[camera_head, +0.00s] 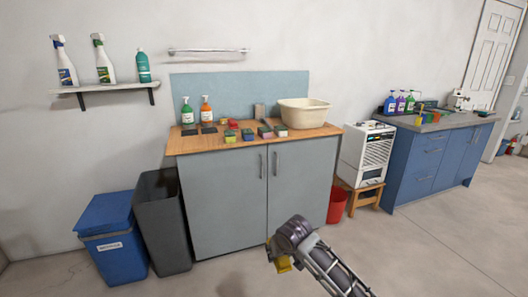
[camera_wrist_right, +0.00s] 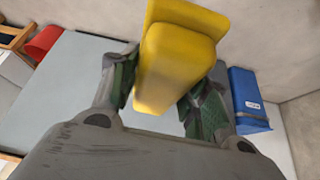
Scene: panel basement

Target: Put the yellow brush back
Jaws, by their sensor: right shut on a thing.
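The yellow brush (camera_wrist_right: 180,55) is between the two green-padded fingers of my right gripper (camera_wrist_right: 163,92) in the right wrist view. Only a smooth yellow block-like part of it shows; bristles are not visible. In the head view my right gripper (camera_head: 275,255) is low in front of the grey cabinet, with a small piece of the yellow brush (camera_head: 284,265) showing below it. It is well below the wooden counter top (camera_head: 190,146) and apart from it. My left gripper is in neither view.
Green and orange pump bottles (camera_head: 206,111), several small sponges (camera_head: 247,134) and a cream basin (camera_head: 304,114) stand on the counter. A blue bin (camera_head: 110,240) and a dark grey bin (camera_head: 163,225) stand left of the cabinet (camera_head: 225,205); a red bucket (camera_head: 337,206) is at its right. Floor at right is clear.

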